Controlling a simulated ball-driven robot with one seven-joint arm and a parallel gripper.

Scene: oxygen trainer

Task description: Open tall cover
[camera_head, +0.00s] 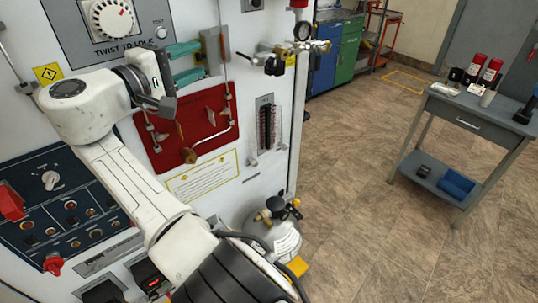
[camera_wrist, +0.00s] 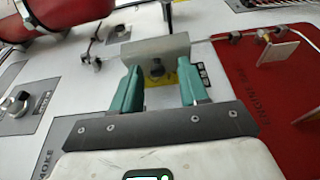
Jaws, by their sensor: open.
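My gripper (camera_head: 202,59) has two teal fingers and reaches toward the upper part of the white panel, from the left in the head view. The fingers are spread apart. A grey upright block (camera_head: 214,48), possibly the tall cover, stands right at the fingertips. In the wrist view, the pale grey block (camera_wrist: 150,48) lies across and just beyond the fingertips of my gripper (camera_wrist: 158,75). A small dark knob-like part (camera_wrist: 156,68) shows between the fingers below the block. I cannot tell whether the fingers touch the block. No grip on anything shows.
A red plate (camera_head: 212,124) with thin pipes sits below my gripper. A gauge and valve assembly (camera_head: 300,46) juts from the panel's right edge. A grey cylinder (camera_head: 275,233) stands low. A side table (camera_head: 455,108) is far right, with open floor between.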

